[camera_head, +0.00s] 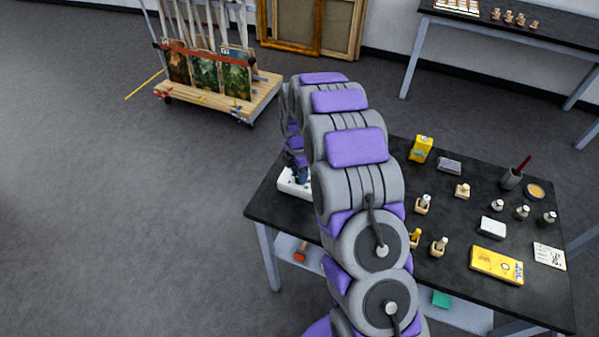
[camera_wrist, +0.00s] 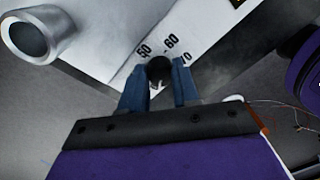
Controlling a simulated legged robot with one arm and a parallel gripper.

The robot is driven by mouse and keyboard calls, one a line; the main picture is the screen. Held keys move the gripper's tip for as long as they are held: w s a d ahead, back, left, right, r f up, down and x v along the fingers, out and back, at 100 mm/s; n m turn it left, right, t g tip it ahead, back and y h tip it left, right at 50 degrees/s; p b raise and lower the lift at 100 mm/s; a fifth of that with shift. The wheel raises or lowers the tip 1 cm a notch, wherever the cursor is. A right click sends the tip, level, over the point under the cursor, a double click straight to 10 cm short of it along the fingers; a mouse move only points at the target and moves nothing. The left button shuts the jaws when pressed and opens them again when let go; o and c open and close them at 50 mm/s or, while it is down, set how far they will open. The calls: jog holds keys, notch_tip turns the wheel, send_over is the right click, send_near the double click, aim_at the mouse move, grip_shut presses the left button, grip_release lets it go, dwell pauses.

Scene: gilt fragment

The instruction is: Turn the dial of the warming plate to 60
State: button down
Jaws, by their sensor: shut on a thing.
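The white warming plate (camera_head: 288,184) stands at the left end of the black table, mostly hidden behind my arm in the head view. In the wrist view its white face (camera_wrist: 105,50) carries the printed numbers 50, 60 and 70. The small black dial (camera_wrist: 160,69) sits below these numbers. My gripper (camera_wrist: 160,80) has its two blue fingers on either side of the dial and is shut on it. The 50 is up and left of the dial, the 60 up and slightly right, the 70 to the right. I cannot tell where the dial's pointer stands.
A grey metal cylinder (camera_wrist: 32,38) stands left of the dial in the wrist view. On the black table (camera_head: 400,280) are a yellow box (camera_head: 421,148), a yellow packet (camera_head: 497,265) and several small bottles. A wooden cart (camera_head: 262,96) with pictures stands behind. Floor at left is clear.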

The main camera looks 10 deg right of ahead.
jog(key=m+p, duration=0.2)
jog(key=m, duration=0.2)
jog(key=shift+r+m+p, duration=0.15)
jog(key=shift+m+p, duration=0.2)
jog(key=shift+m, duration=0.05)
jog(key=m+p, duration=0.1)
jog(key=m, duration=0.3)
jog(key=shift+y+p, duration=0.3)
jog(key=shift+p, duration=0.05)
jog(key=m+p, duration=0.1)
jog(key=m, duration=0.4)
jog(key=shift+m+t+p, duration=0.3)
jog(key=shift+m+p, duration=0.05)
jog(key=shift+m, duration=0.05)
jog(key=m+p, duration=0.1)
jog(key=m, duration=0.3)
jog(key=shift+m, duration=0.3)
jog(key=m+p, duration=0.1)
jog(key=m, duration=0.3)
jog(key=shift+m+p, duration=0.3)
jog(key=shift+p, duration=0.1)
jog(key=m+p, duration=0.1)
jog(key=m, duration=0.3)
jog(key=shift+t, duration=0.4)
jog(key=m, duration=0.5)
jog(key=shift+p, duration=0.3)
jog(key=m, duration=0.4)
jog(key=shift+a, duration=0.15)
jog(key=shift+m, duration=0.3)
